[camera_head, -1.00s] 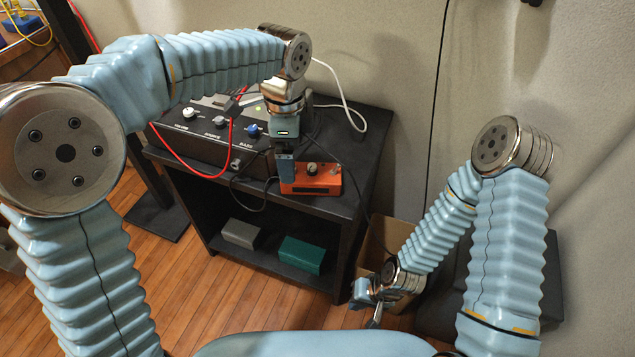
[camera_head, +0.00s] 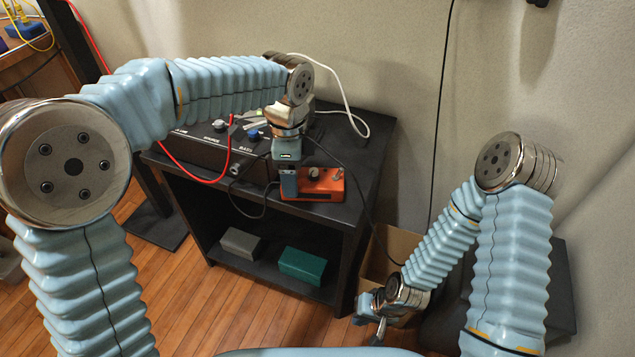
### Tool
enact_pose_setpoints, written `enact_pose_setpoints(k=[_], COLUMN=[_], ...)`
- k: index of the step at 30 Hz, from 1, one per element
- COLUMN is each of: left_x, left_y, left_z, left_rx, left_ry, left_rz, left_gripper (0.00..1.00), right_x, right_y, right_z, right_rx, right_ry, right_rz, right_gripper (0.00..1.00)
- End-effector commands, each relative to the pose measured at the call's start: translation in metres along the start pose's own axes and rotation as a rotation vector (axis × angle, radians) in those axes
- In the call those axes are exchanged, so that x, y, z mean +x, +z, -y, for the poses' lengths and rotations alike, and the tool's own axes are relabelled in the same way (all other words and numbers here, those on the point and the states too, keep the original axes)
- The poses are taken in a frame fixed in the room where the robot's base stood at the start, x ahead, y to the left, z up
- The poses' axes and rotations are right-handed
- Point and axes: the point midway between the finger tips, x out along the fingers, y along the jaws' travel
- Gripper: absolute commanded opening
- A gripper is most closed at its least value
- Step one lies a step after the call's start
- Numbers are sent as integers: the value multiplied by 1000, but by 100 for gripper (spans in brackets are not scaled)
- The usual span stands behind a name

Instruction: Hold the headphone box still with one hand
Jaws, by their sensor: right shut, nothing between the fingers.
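My right gripper (camera_head: 379,333) is low at the bottom, right of the table, shut and empty, away from the box.
A black amplifier (camera_head: 200,150) with knobs and a red cable stands left of the orange box. Black and white cables trail around it. A grey box (camera_head: 241,243) and a green box (camera_head: 303,265) lie on the lower shelf. A cardboard box (camera_head: 395,245) stands right of the table.

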Motion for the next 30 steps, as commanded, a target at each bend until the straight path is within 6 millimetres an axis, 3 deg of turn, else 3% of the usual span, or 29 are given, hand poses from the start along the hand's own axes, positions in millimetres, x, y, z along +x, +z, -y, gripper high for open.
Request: enact_pose_setpoints(k=[1, 4, 11, 12, 17, 18, 26, 30], left_x=[0, 0, 0, 0, 0, 0, -1, -13], left_y=[0, 0, 0, 0, 0, 0, 0, 0], left_z=[0, 0, 0, 0, 0, 0, 0, 1], left_rx=[0, 0, 0, 0, 0, 0, 0, 0], left_ry=[0, -1, -1, 0, 0, 0, 0, -4], left_rz=[0, 0, -1, 0, 0, 0, 0, -2], left_gripper=[37, 23, 23, 67, 91, 95, 95, 95], right_x=[0, 0, 0, 0, 0, 0, 0, 0], right_y=[0, 0, 0, 0, 0, 0, 0, 0], right_z=[0, 0, 0, 0, 0, 0, 0, 0], right_rx=[0, 0, 0, 0, 0, 0, 0, 0], right_ry=[0, 0, 0, 0, 0, 0, 0, 0], right_rz=[0, 0, 0, 0, 0, 0, 0, 0], right_gripper=[0, 0, 0, 0, 0, 0, 0, 0])
